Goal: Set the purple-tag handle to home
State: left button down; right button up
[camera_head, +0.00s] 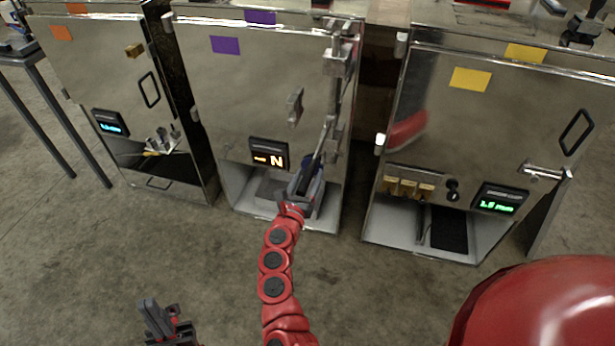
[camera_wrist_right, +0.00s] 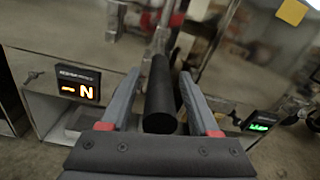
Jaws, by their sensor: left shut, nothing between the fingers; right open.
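The purple tag (camera_head: 225,45) is on the middle metal cabinet, with a second purple tag on its top edge. The handle (camera_head: 325,140) is a long lever on the cabinet's right side, slanting down toward my right gripper (camera_head: 309,180). In the right wrist view, its black cylindrical grip (camera_wrist_right: 160,95) lies between the open fingers of my right gripper (camera_wrist_right: 160,75). I cannot tell whether they touch it. My left gripper (camera_head: 150,304) is shut and empty, low at the lower left, away from the cabinets.
An orange-tagged cabinet (camera_head: 85,75) with a blue display stands to the left. A yellow-tagged cabinet (camera_head: 500,120) with a green display, switches and its own lever stands to the right. Open concrete floor (camera_head: 390,290) lies in front.

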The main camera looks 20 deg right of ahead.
grip_shut()
dwell(0.3)
dwell(1.1)
